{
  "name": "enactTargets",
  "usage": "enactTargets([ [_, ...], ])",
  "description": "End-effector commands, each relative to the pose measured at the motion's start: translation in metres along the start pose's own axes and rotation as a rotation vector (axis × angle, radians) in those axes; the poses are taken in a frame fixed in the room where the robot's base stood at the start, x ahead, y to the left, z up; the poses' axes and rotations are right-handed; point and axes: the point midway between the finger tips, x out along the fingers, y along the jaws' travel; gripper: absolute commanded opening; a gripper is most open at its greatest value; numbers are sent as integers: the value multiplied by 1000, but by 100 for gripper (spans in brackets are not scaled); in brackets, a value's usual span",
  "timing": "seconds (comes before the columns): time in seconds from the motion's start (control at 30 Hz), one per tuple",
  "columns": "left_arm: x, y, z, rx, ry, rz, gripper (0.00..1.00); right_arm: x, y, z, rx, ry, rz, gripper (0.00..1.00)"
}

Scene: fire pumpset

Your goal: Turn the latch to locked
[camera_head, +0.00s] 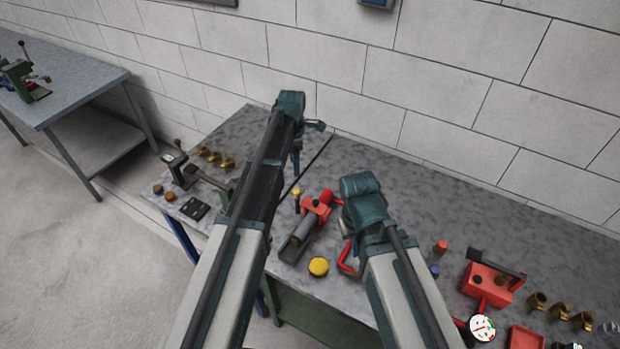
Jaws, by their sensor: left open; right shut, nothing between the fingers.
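No part can be made out for certain as the latch. A red pump-like device with a grey cylinder (301,236) lies on the workbench (440,205) between my two arms. A second red unit with a black lever (488,280) sits at the right. My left gripper (296,162) is mostly hidden behind my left arm, above the bench's back left part; it is open. My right gripper (347,229) is mostly hidden behind my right wrist, just right of the grey-cylinder device; it is shut and empty. Contact with anything cannot be seen.
A black lever device (180,168), brass fittings (215,157) and a black plate (195,209) are at the bench's left. A yellow round cap (318,267) is near the front edge. Brass fittings (560,310) and a gauge (482,327) are at right. A block wall stands behind.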

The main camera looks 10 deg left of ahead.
Motion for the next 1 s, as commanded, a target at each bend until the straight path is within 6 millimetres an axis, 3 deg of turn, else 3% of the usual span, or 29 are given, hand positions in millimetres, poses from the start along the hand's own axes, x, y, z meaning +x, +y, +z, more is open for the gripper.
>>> enactTargets([
  [0.1, -3, 8, -2, -55, -3, 0, 67, -3, 0, 0, 0, 0, 0, 0],
  [0.47, 7, 7, -2, -59, -3, 1, 67, 7, -1, 0, 1, 0, 0, 0],
  [1.0, 75, 7, -1, -58, -3, 1, 67, 74, -7, -5, -4, 2, 2, 0],
])
